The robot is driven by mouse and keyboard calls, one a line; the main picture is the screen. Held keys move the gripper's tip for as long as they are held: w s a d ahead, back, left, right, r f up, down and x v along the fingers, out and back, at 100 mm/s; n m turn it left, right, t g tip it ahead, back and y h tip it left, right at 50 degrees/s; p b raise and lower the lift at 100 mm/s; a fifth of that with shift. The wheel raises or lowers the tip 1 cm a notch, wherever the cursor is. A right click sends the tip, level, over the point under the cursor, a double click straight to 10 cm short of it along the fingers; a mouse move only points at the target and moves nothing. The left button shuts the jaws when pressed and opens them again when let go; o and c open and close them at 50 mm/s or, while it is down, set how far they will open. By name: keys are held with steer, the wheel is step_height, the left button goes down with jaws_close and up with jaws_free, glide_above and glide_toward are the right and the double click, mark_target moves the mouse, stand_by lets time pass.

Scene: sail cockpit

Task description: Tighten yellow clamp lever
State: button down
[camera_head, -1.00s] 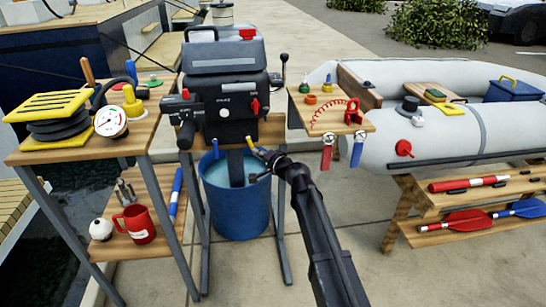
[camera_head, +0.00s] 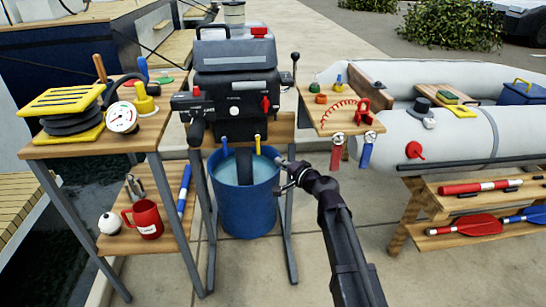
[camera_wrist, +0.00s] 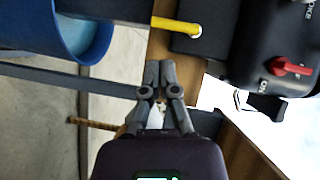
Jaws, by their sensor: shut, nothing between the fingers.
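The yellow clamp lever (camera_head: 257,142) hangs from the right side of the black outboard motor's bracket, above the blue tub. In the wrist view the yellow lever (camera_wrist: 176,24) lies beyond and slightly right of the fingertips, attached to the dark bracket. My gripper (camera_head: 279,160) is to the right of and slightly below the lever, apart from it. In the wrist view my gripper (camera_wrist: 160,66) has its fingers together, with nothing between them. A blue lever (camera_head: 225,140) hangs on the bracket's left side.
The blue tub (camera_head: 246,208) of water stands under the motor (camera_head: 235,85). A wooden board with red and blue tags (camera_head: 340,118) is to the right. A side table (camera_head: 60,151) stands left. The floor in front is clear.

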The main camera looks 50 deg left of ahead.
steer(key=d, duration=0.6)
steer(key=shift+w+d, duration=0.15)
steer(key=shift+d, duration=0.05)
stand_by(0.4)
steer(key=w+d+f+t+h+p, duration=0.1)
steer(key=w+d+f+h, duration=0.3)
steer(key=d, duration=0.7)
steer(key=w+d+f+n+t+h+p, duration=0.1)
steer(key=w+d, duration=0.5)
steer(key=d, duration=0.5)
steer(key=w+d+f+h+p, duration=0.25)
steer(key=w+d, duration=0.25)
steer(key=d, duration=0.6)
steer(key=s+d+f+m+g+h+p, duration=0.2)
steer(key=d+h, duration=0.7)
steer(key=d, duration=2.7)
step_height(320, 180, up, 37)
steer(key=s+m+p, duration=0.1)
steer(key=p, duration=3.6)
steer(key=shift+s+r+m+t+p, duration=0.2)
steer(key=shift+s+m+t+p, duration=0.1)
steer(key=shift+t+p, duration=0.1)
